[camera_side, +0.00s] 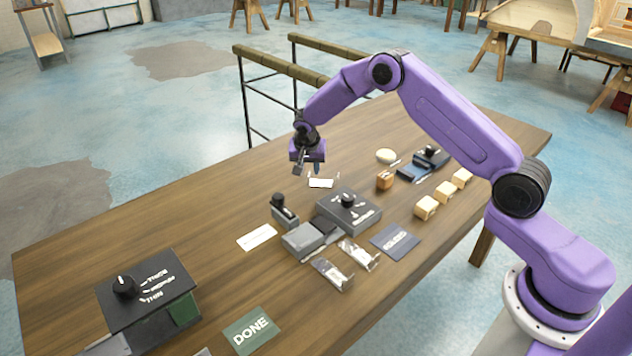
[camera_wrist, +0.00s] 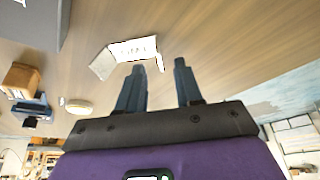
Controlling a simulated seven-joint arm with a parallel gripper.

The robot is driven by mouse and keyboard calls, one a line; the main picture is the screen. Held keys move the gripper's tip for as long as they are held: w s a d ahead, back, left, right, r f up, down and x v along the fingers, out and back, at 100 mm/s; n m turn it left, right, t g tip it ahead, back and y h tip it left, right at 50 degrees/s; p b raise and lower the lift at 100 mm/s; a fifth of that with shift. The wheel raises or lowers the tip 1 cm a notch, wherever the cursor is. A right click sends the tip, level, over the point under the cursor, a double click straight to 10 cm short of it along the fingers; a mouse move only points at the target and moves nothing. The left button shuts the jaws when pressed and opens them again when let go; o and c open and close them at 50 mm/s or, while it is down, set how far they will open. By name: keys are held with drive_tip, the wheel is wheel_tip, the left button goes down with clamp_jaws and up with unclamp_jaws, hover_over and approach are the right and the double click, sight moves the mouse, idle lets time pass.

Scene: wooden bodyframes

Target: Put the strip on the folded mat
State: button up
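A dark blue-grey mat (camera_side: 395,241) with light lettering, too small to read surely, lies flat near the table's front edge; it may be the folded mat. A flat white strip-like piece (camera_side: 258,237) lies left of the grey devices. A small white bent piece (camera_side: 321,183) lies just below my gripper (camera_side: 307,168). In the wrist view this white piece (camera_wrist: 133,48) shows a bent side flap and faint marks, just beyond the fingertips. I cannot tell which white piece is the strip. My gripper (camera_wrist: 159,68) is open, its fingers apart and empty, above the table.
A grey dial box (camera_side: 349,212) and clear packets (camera_side: 332,273) stand mid-table. Wooden blocks (camera_side: 427,207) and a pale oval object (camera_side: 386,156) are to the right. A dark dial box (camera_side: 150,295) and a green DONE mat (camera_side: 251,331) are at left. The far left tabletop is clear.

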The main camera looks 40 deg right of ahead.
sight(320, 179)
drive_tip(key=shift+x, duration=1.3)
clamp_jaws()
